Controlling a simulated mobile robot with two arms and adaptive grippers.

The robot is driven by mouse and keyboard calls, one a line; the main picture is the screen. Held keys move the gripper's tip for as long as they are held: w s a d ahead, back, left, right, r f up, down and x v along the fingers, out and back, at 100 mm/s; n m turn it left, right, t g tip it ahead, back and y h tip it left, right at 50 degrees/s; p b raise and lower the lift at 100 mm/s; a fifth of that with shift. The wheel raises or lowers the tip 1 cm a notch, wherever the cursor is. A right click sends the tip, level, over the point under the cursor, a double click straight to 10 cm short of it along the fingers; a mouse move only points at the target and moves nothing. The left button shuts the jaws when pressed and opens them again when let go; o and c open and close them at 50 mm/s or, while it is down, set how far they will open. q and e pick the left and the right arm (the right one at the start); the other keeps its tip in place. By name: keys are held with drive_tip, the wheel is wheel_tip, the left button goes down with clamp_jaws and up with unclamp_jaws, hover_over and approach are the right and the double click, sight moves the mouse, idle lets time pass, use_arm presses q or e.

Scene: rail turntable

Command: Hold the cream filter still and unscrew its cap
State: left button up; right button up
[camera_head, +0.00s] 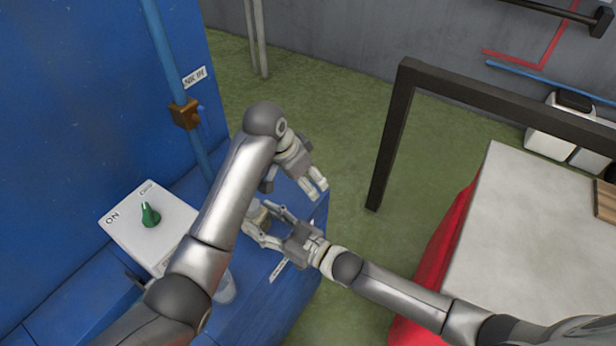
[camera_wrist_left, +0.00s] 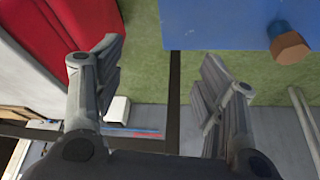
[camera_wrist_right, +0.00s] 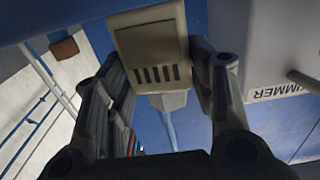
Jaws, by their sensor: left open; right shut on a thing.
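The cream filter (camera_head: 258,215) is at the blue ledge in the head view, mostly hidden by my right gripper (camera_head: 261,222). My right gripper is shut on it, one finger on each side. In the right wrist view the filter (camera_wrist_right: 156,52) is a boxy cream body with dark slots, with a paler narrower part below it. I cannot tell which part is the cap. My left gripper (camera_head: 294,189) is open and empty, just above and right of the filter in the head view. In the left wrist view its fingers (camera_wrist_left: 163,58) are wide apart with nothing between them.
A white box (camera_head: 170,222) marked ON, with a green knob (camera_head: 150,214), stands left of my left forearm. A blue pipe (camera_head: 165,60) with a brown fitting (camera_head: 185,114) runs up the blue wall. A dark frame (camera_head: 390,150) and a pale-topped table (camera_head: 530,240) stand right.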

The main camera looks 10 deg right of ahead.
use_arm(q)
drive_tip(key=shift+w+a+f, duration=0.35)
drive_tip(key=shift+w+f, duration=0.15)
drive_tip(key=shift+w, duration=0.1)
drive_tip(key=shift+w+a+f, duration=0.3)
drive_tip(key=shift+w+f, duration=0.15)
drive_tip(key=shift+w, duration=0.2)
drive_tip(key=shift+w+a+f, duration=0.35)
drive_tip(key=shift+w+f, duration=0.15)
drive_tip(key=shift+w, duration=0.1)
drive_tip(key=shift+c, duration=0.5)
clamp_jaws()
drive_tip(key=shift+o, duration=1.3)
unclamp_jaws()
wheel_tip(320, 180, up, 6)
drive_tip(key=shift+c, duration=0.2)
